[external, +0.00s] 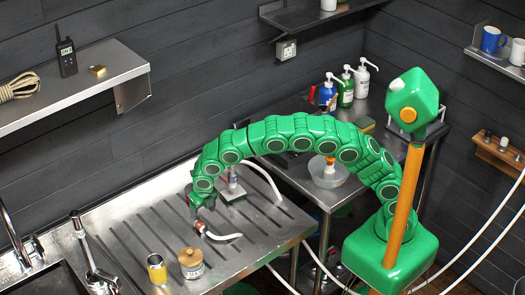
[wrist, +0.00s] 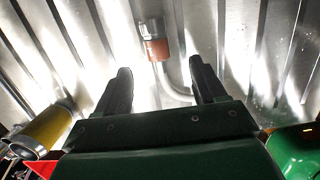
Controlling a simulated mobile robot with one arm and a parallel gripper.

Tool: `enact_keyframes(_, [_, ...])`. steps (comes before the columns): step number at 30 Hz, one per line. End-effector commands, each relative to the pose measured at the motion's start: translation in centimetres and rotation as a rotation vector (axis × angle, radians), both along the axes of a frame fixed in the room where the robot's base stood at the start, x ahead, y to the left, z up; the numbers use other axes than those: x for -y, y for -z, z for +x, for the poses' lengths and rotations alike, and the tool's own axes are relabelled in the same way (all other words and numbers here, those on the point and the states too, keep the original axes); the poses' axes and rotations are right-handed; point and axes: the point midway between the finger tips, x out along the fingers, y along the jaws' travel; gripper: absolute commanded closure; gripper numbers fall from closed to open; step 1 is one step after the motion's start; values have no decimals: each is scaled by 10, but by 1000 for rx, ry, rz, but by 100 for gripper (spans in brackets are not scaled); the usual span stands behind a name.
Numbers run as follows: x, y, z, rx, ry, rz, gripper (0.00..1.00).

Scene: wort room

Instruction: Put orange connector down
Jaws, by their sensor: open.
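An orange connector with a metal end lies on the ribbed steel drainboard (external: 130,225), joined to a short white hose. It shows in the wrist view (wrist: 155,48) and, small, in the external view (external: 201,228). My gripper (wrist: 160,72) is open, its two dark fingers spread to either side of the connector's hose end. The connector's body shows just beyond the fingertips, apart from both. In the external view my gripper (external: 195,207) hangs low over the drainboard, right behind the connector. I cannot tell the exact height gap.
A yellow can (external: 157,268) and a lidded jar (external: 190,264) stand at the drainboard's front. A fitting with a white hose (external: 233,181) stands behind my gripper. A clear bowl (external: 328,178) holding an orange-topped item is on the right table. The left drainboard is clear.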

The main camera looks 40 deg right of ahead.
Motion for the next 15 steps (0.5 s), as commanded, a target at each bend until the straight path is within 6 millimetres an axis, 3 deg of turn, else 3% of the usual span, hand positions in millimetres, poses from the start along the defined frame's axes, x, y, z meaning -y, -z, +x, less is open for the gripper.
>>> enact_keyframes(15, [-1, 34, 4, -11, 4, -4, 30])
